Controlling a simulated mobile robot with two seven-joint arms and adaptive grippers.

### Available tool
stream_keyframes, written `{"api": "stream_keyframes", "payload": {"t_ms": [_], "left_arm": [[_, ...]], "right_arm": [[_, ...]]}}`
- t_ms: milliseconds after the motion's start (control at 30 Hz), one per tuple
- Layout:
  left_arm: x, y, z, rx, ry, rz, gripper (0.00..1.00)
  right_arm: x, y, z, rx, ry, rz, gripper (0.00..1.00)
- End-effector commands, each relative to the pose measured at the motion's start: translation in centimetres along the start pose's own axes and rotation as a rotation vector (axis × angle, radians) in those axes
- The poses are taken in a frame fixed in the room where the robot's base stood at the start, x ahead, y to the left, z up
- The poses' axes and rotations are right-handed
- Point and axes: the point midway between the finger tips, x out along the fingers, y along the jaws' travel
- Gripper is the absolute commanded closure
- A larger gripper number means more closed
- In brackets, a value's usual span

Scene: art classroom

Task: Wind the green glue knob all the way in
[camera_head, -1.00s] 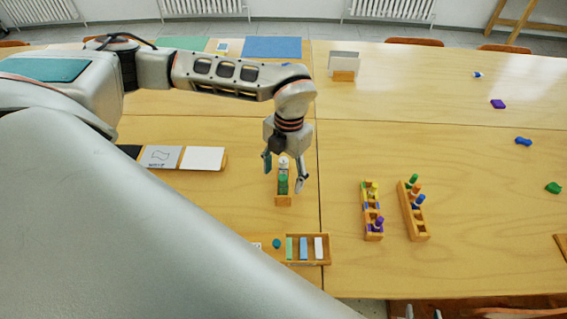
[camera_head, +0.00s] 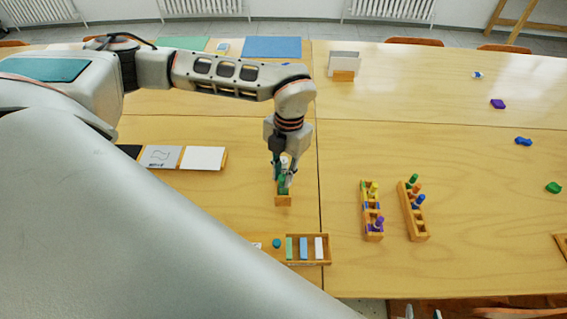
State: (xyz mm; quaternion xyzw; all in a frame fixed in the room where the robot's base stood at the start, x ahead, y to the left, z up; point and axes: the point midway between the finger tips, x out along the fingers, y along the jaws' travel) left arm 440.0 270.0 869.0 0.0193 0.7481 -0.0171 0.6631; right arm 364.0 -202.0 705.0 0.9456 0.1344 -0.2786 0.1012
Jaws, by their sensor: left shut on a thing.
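The green glue stick (camera_head: 282,184), with a pale upper part, stands in a small wooden holder (camera_head: 283,201) left of the table seam. My left gripper (camera_head: 283,180) points down over it and is shut on it from both sides. The fingers cover much of the glue stick, so I cannot make out its knob or how far it is wound. My right gripper is not in view.
A wooden tray (camera_head: 326,249) with several pastel blocks lies nearer, beside a small teal piece (camera_head: 277,243). Two wooden racks (camera_head: 373,236) (camera_head: 418,235) with coloured sticks stand to the right. The table beyond them is mostly clear.

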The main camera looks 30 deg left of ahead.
Motion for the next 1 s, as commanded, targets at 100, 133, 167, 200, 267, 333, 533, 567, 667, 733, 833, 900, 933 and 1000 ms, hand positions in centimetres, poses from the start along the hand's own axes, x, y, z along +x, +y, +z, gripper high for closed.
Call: {"api": "stream_keyframes", "payload": {"t_ms": [100, 133, 167, 200, 267, 333, 533, 567, 667, 733, 833, 900, 933, 1000], "left_arm": [[0.0, 0.0, 0.0, -0.027, -0.001, -0.004, 0.91], [0.1, 0.0, 0.0, -0.042, -0.001, -0.006, 0.91], [0.1, 0.0, 0.0, -0.06, -0.001, -0.008, 0.91], [0.1, 0.0, 0.0, -0.087, -0.001, -0.011, 0.91], [0.1, 0.0, 0.0, -0.129, -0.001, -0.016, 0.91], [0.1, 0.0, 0.1, -0.179, -0.001, -0.022, 0.91], [0.1, 0.0, 0.0, -0.322, 0.0, -0.039, 0.91], [0.1, 0.0, 0.0, -0.344, 0.0, -0.042, 0.91], [0.0, 0.0, 0.0, -0.358, -0.001, -0.043, 0.65], [0.0, 0.0, 0.0, -0.357, -0.001, -0.043, 0.49], [0.0, 0.0, 0.0, -0.356, -0.001, -0.043, 0.38], [0.0, 0.0, 0.0, -0.356, -0.001, -0.043, 0.38], [0.0, 0.0, 0.0, -0.356, -0.001, -0.043, 0.38], [0.0, 0.0, 0.0, -0.355, 0.0, -0.043, 0.38]], "right_arm": [[0.1, 0.0, 0.1, 0.0, 0.0, 0.0, 0.61], [0.1, 0.0, 0.2, 0.0, 0.0, 0.0, 0.61], [0.2, 0.0, 0.3, 0.0, 0.0, 0.0, 0.61], [0.3, -0.1, 0.4, 0.0, 0.0, 0.0, 0.61], [0.4, -0.1, 0.5, 0.0, 0.0, 0.0, 0.61], [0.5, -0.1, 0.7, 0.0, 0.0, 0.0, 0.61], [0.8, -0.2, 1.2, 0.0, 0.0, 0.0, 0.61], [0.8, -0.2, 1.2, 0.0, 0.0, 0.0, 0.61], [0.8, -0.2, 1.2, 0.0, -0.001, 0.0, 0.61], [0.8, -0.2, 1.2, 0.0, -0.001, 0.0, 0.61], [0.8, -0.2, 1.2, 0.0, -0.001, 0.0, 0.61], [0.8, -0.2, 1.2, 0.0, -0.001, 0.0, 0.61], [0.8, -0.2, 1.2, 0.0, -0.001, 0.0, 0.61], [0.8, -0.2, 1.1, 0.0, -0.001, 0.0, 0.61]]}}
